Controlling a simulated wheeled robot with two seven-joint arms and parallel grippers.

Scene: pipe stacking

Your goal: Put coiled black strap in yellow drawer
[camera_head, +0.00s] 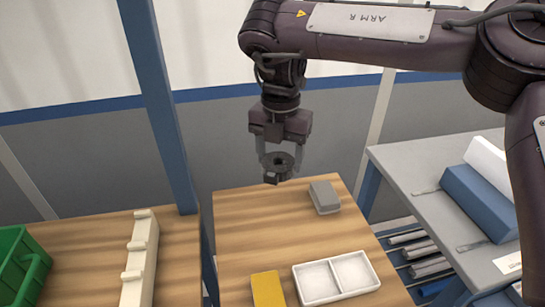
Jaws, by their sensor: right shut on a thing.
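The coiled black strap (276,168) is between the fingers of my right gripper (279,165), which is shut on it. Strap and gripper hang above the far part of the wooden table (240,215), apart from its top. A yellow block-like thing (268,290), which may be the yellow drawer, sits at the bottom edge of the view, cut off by the frame. I cannot tell whether it is open. My left gripper is not in view.
A grey block (325,198) lies right of the strap on the table. A white two-part tray (336,277) stands beside the yellow thing. A white rack (140,262) and a green crate (22,265) are at left. A blue post (160,100) rises behind.

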